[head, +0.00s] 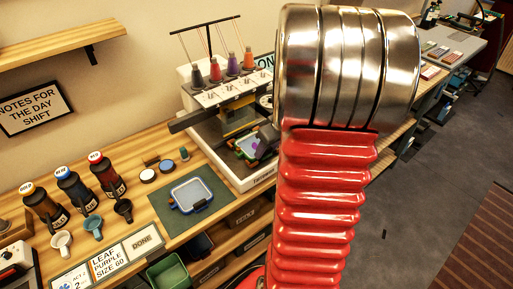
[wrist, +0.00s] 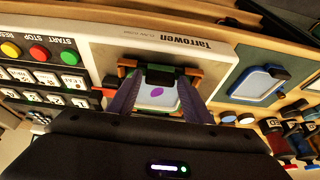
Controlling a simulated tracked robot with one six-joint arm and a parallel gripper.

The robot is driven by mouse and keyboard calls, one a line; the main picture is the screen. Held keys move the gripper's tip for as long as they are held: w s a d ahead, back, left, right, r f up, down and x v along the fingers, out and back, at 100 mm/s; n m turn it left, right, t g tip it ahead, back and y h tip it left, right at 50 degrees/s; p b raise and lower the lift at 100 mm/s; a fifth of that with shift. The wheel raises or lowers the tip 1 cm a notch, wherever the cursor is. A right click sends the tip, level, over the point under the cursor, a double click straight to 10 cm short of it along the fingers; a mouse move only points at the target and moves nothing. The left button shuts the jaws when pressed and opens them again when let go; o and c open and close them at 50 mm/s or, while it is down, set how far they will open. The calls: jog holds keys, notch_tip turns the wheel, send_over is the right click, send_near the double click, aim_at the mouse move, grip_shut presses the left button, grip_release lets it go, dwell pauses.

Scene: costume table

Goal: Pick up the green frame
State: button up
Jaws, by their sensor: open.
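The green frame (head: 241,152) sits in the embroidery machine (head: 205,117), under its needle head, in the head view. It holds pale cloth with a purple patch. In the wrist view the frame's cloth (wrist: 158,94) lies between the two fingers of my gripper (wrist: 160,88), with a dark clip and orange-brown blocks at its far edge. My gripper is open, a finger on each side of the frame; I cannot tell whether they touch it. In the head view my arm hides part of the machine and most of the gripper.
A blue frame (head: 175,205) lies on a dark green mat (head: 217,203) left of the machine. Bottles (head: 75,187), cups (head: 91,226) and label cards (head: 105,262) stand further left on the wooden table. Thread cones (head: 232,64) top the machine.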

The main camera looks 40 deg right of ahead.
jog(key=shift+f, duration=0.15)
dwell(0.4)
jog(key=c, duration=0.8)
